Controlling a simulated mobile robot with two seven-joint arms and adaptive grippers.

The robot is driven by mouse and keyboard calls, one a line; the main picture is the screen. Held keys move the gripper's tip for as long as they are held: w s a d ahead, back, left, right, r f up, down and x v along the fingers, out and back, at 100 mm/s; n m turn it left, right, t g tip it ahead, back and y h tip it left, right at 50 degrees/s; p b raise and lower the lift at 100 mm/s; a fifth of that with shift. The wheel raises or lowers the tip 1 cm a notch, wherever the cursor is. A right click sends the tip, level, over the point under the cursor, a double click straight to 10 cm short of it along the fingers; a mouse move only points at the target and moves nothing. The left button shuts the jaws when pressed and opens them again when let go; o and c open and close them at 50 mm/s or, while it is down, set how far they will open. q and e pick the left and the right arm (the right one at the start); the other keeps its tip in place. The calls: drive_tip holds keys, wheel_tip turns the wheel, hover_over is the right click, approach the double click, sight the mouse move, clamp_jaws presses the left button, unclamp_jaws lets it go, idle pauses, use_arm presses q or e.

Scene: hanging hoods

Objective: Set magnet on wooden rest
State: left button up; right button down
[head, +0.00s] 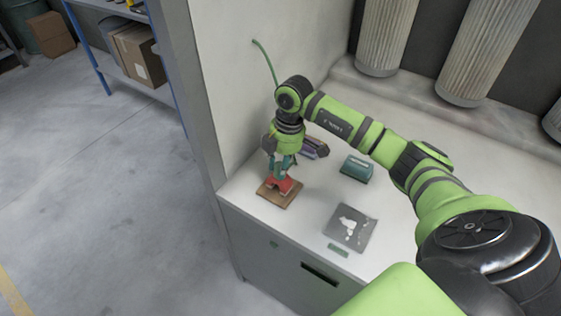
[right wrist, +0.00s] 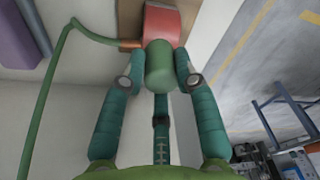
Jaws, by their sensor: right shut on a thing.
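The red magnet (head: 286,185) with a green cylindrical grip is at the wooden rest (head: 268,197), a flat brown board at the near left corner of the worktop. I cannot tell whether it touches the board or hangs just above it. In the right wrist view the magnet (right wrist: 163,18) shows beyond its green grip, between the fingertips. My right gripper (head: 283,163) points down over the board, shut on the magnet. The wooden rest (right wrist: 129,18) is partly hidden behind the magnet in that view. My left gripper is not in view.
A green cable (head: 266,62) rises by the wall behind my gripper. A dark purple-grey object (head: 314,147) lies just behind. A teal box (head: 356,169) and a grey plate with white pieces (head: 350,228) stand to the right. The worktop's edge is close to the board.

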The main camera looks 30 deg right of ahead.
sight(286, 174)
drive_tip(key=c, duration=0.9)
unclamp_jaws()
drive_tip(key=shift+s+d+r+b, duration=0.1)
drive_tip(key=shift+d+r+b, duration=0.25)
drive_tip(key=shift+r, duration=1.65)
drive_tip(key=shift+s+d+r+b, duration=0.15)
drive_tip(key=shift+r+b, duration=0.4)
drive_tip(key=shift+r, duration=1.45)
drive_tip(key=shift+s+d+r+b, duration=0.1)
drive_tip(key=shift+d+r+b, duration=0.25)
drive_tip(key=shift+r, duration=1.65)
drive_tip(key=shift+a, duration=0.1)
